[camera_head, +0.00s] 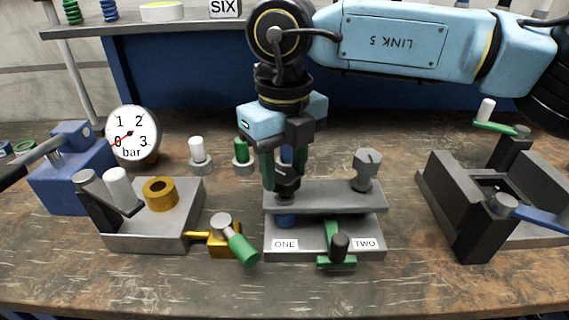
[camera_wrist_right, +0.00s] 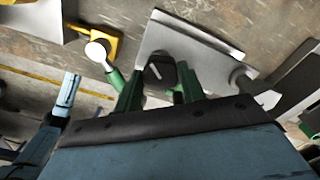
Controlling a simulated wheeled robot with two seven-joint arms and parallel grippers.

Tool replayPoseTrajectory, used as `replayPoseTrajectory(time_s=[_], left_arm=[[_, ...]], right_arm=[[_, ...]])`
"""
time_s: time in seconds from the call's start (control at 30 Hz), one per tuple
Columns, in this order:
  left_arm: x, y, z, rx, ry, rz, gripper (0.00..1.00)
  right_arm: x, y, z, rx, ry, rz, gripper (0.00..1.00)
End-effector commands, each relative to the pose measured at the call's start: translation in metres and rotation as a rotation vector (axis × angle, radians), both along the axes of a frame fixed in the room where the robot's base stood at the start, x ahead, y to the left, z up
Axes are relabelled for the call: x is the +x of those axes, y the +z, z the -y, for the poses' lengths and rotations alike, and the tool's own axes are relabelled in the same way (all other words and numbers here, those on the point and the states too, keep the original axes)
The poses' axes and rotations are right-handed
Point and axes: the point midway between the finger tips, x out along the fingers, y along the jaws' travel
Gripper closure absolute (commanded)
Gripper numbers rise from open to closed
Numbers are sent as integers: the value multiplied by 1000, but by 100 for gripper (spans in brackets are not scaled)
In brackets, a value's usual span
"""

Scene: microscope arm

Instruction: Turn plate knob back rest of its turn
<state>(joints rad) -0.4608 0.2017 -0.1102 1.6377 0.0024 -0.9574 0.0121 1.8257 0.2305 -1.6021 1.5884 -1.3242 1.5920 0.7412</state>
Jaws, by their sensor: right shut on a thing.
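The fixture has a grey upper plate (camera_head: 325,197) above a grey base with labels ONE (camera_head: 285,244) and TWO (camera_head: 365,244). The dark plate knob (camera_head: 287,184) stands at the plate's left end, over label ONE. My right gripper (camera_head: 284,182) points down from above and is shut on this knob. In the right wrist view the knob (camera_wrist_right: 160,70) sits between my two green fingers (camera_wrist_right: 158,90). A second, grey knob (camera_head: 367,170) stands at the plate's right end, clear of the gripper. My left gripper is not in view.
A green lever with a black knob (camera_head: 340,246) is at the base's front. A brass valve with a green handle (camera_head: 240,248) is close at left. A gauge (camera_head: 132,134) and blue block stand further left, a dark-walled grey fixture (camera_head: 462,225) at right. The front bench strip is clear.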

Motion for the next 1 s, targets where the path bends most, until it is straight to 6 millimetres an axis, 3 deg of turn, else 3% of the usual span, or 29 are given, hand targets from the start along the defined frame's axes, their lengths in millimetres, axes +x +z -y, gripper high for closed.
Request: replayPoseTrajectory(time_s=[1.0], left_arm=[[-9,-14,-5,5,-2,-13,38]], right_arm=[[-4,-6,-1,-4,968,-11,83]])
